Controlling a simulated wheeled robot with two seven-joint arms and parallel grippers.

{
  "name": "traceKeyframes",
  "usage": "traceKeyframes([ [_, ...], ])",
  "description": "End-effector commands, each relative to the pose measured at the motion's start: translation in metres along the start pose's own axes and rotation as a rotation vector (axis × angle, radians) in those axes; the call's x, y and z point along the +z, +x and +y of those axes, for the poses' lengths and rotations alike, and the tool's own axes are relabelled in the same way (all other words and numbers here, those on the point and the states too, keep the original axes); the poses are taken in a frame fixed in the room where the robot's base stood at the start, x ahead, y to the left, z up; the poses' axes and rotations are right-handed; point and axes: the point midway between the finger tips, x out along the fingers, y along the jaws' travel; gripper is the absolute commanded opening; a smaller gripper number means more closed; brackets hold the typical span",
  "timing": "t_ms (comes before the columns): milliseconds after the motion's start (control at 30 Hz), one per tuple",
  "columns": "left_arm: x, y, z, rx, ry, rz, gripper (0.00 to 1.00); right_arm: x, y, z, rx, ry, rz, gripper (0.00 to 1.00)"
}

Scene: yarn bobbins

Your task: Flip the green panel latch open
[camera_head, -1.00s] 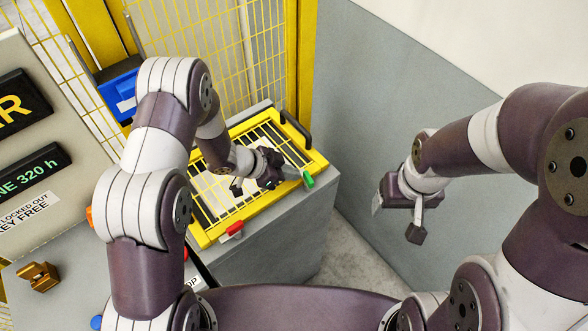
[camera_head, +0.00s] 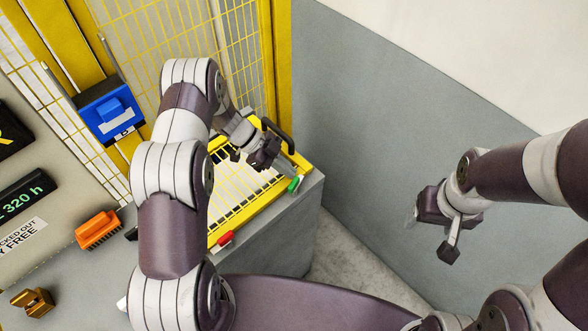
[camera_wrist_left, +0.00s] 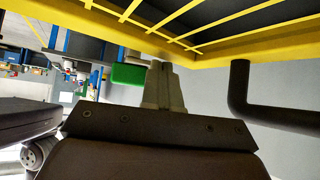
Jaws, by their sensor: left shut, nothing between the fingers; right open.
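The green latch (camera_head: 293,184) sits at the front right corner of the yellow-framed mesh panel (camera_head: 262,212), on a grey cabinet. In the left wrist view the green latch (camera_wrist_left: 128,74) shows as a block at the yellow frame's edge, just left of my fingertips. My left gripper (camera_head: 287,166) is shut and empty, right behind the latch; its closed fingers (camera_wrist_left: 163,82) also show in the left wrist view. I cannot tell whether they touch the latch. My right gripper (camera_head: 430,232) is open and empty, in the air to the right, away from the panel.
A red latch (camera_head: 225,238) sits on the panel's front edge. A black handle (camera_head: 279,136) stands at the panel's back right, close to my left gripper. A blue box (camera_head: 108,108) and an orange brush-like object (camera_head: 97,229) are at left. A grey wall is behind the right arm.

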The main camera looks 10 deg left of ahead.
Motion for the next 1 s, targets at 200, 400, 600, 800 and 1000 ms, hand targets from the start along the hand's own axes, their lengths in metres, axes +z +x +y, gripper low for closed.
traceKeyframes([
  [200, -0.0024, 0.0036, -0.0041, -0.004, -0.002, 0.000, 0.00, 0.0005, 0.0044, 0.0000, 0.000, 0.000, 0.000, 0.72],
  [400, -0.0056, 0.0067, -0.0067, -0.005, -0.003, 0.001, 0.00, 0.0007, 0.0060, 0.0000, 0.000, 0.000, 0.000, 0.72],
  [600, -0.0071, 0.0078, -0.0080, -0.005, -0.004, 0.000, 0.00, 0.0007, 0.0066, 0.0000, 0.000, 0.000, 0.000, 0.72],
  [800, -0.0077, 0.0083, -0.0084, -0.005, -0.004, 0.000, 0.00, 0.0008, 0.0068, 0.0000, 0.000, 0.000, 0.000, 0.72],
  [1000, -0.0079, 0.0084, -0.0085, -0.005, -0.004, 0.000, 0.00, 0.0007, 0.0068, 0.0000, 0.000, 0.000, 0.000, 0.72],
])
